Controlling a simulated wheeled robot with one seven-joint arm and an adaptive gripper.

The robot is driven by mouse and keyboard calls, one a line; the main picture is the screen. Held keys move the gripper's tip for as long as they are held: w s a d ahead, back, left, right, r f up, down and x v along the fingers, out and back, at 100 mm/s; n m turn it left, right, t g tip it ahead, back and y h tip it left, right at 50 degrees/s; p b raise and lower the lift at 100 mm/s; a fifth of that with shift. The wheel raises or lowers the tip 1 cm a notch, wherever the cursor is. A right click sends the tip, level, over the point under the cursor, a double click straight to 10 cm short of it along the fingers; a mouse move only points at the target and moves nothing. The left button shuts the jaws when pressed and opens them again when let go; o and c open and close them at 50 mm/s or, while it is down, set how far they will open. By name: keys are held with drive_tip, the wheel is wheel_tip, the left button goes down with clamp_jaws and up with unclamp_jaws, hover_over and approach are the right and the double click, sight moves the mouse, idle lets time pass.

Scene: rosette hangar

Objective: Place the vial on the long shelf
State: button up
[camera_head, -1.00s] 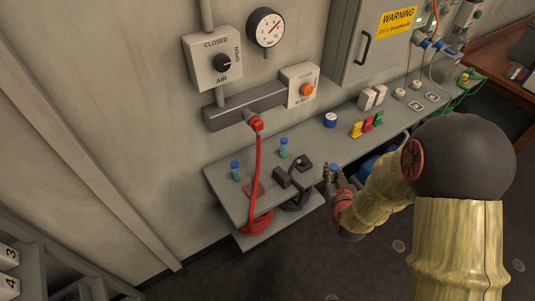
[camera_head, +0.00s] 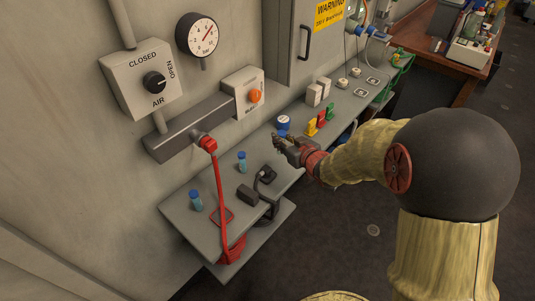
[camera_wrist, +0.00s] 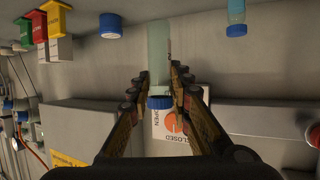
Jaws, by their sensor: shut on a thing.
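A clear vial with a blue cap (camera_wrist: 158,50) is between the fingers of my gripper (camera_wrist: 158,88) in the wrist view. The fingers are shut on it near the cap. In the head view my gripper (camera_head: 280,143) is over the front part of the long grey shelf (camera_head: 215,205), beside the blue-topped jar. The held vial cannot be made out clearly there.
A blue-topped jar (camera_head: 284,121), coloured blocks (camera_head: 321,120) and white blocks (camera_head: 318,92) stand beyond my gripper. Bare shelf shows between the vials and the jar.

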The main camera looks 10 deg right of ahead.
drive_tip(key=shift+w+a+f+b, duration=0.25)
drive_tip(key=shift+w+f+b, duration=0.45)
drive_tip(key=shift+w+f, duration=0.7)
drive_tip(key=shift+w+a+f+b, duration=0.3)
drive_tip(key=shift+w+f+b, duration=0.5)
drive_tip(key=shift+f, duration=1.15)
drive_tip(key=shift+w+a+f+b, duration=0.25)
drive_tip(key=shift+w+f+b, duration=0.4)
drive_tip(key=shift+w+f, duration=0.8)
drive_tip(key=shift+s+f, duration=0.2)
drive_tip(key=shift+s, duration=0.05)
drive_tip(key=shift+f, duration=0.15)
drive_tip(key=o, duration=0.9)
drive_tip(key=shift+o, duration=0.2)
